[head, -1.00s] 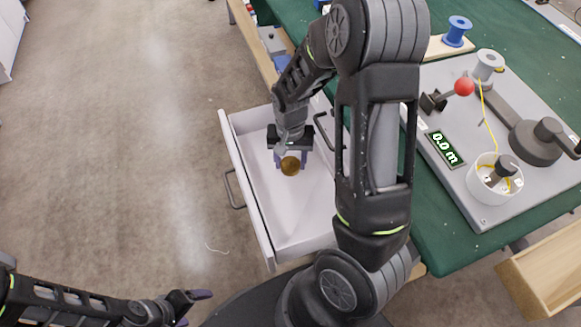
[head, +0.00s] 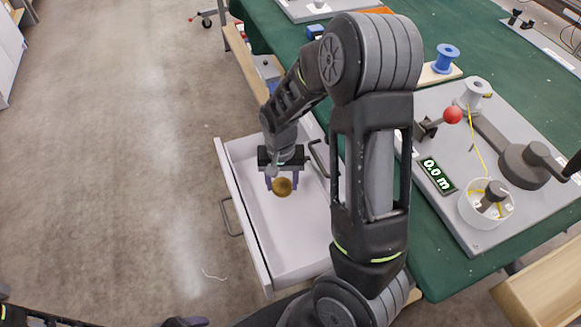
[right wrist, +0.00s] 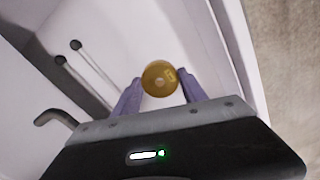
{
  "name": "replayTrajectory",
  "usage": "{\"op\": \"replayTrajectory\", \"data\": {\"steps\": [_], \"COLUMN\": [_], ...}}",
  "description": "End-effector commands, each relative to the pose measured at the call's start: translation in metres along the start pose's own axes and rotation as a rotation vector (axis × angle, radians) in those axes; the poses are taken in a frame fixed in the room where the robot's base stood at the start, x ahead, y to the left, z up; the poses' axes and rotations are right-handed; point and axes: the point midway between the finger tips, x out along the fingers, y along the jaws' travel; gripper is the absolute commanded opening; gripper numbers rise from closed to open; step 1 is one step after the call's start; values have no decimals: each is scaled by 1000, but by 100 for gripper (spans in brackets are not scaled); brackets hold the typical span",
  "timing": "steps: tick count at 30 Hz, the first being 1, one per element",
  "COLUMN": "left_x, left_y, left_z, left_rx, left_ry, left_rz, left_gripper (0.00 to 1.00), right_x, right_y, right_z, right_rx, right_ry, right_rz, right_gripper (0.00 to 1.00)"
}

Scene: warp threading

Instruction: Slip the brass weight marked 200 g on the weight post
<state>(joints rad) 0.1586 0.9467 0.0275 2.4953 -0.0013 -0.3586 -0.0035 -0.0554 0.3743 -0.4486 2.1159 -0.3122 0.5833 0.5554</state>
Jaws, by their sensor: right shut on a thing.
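A round brass weight (head: 282,187) is between the fingers of my right gripper (head: 282,180), which is shut on it. Both are over the open white drawer; the exact height above its floor is hard to judge. In the right wrist view the weight (right wrist: 160,78) sits between the two purple fingers (right wrist: 160,92); its marking is too small to read. My left gripper (head: 187,322) shows only partly at the bottom edge, and its opening is cut off. I cannot make out the weight post for certain.
The white drawer (head: 285,262) stands open beside the green table (head: 440,275). On the table are a grey winding board (head: 470,205) with a red-knobbed lever (head: 452,116), a white cup (head: 470,212), a "0.0 m" display (head: 437,176) and a blue spool (head: 446,57). A wooden box (head: 545,285) is at lower right.

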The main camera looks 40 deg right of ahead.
Motion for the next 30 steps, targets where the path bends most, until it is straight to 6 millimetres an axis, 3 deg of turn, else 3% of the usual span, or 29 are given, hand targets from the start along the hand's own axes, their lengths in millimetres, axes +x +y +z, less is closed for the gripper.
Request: {"op": "replayTrajectory", "data": {"steps": [1, 5, 9, 15, 19, 26, 30], "left_x": [-16, -50, -89, -125, -129, -127, -127], "left_y": [6, 19, 35, 49, 51, 50, 50], "left_z": [0, -1, -1, -1, -1, -1, -1], "left_rx": [0, -1, -2, -3, -4, -4, -4], "left_ry": [0, 0, 0, 0, 0, -1, -1], "left_rz": [0, 1, 1, 2, 2, 1, 2], "left_gripper": [81, 81, 81, 81, 81, 81, 71], "right_x": [-16, -47, -82, -111, -114, -112, -112], "right_y": [-10, -42, -87, -138, -151, -152, -152], "right_z": [-1, 0, 6, 20, 25, 25, 25], "right_rx": [-38, -182, -378, -598, -655, -661, -660], "right_ry": [2, 3, 4, 1, 0, 1, 1], "right_rz": [0, 3, 4, 1, -2, -2, -3], "right_gripper": [0, 0, 0, 0, 0, 0, 0]}}
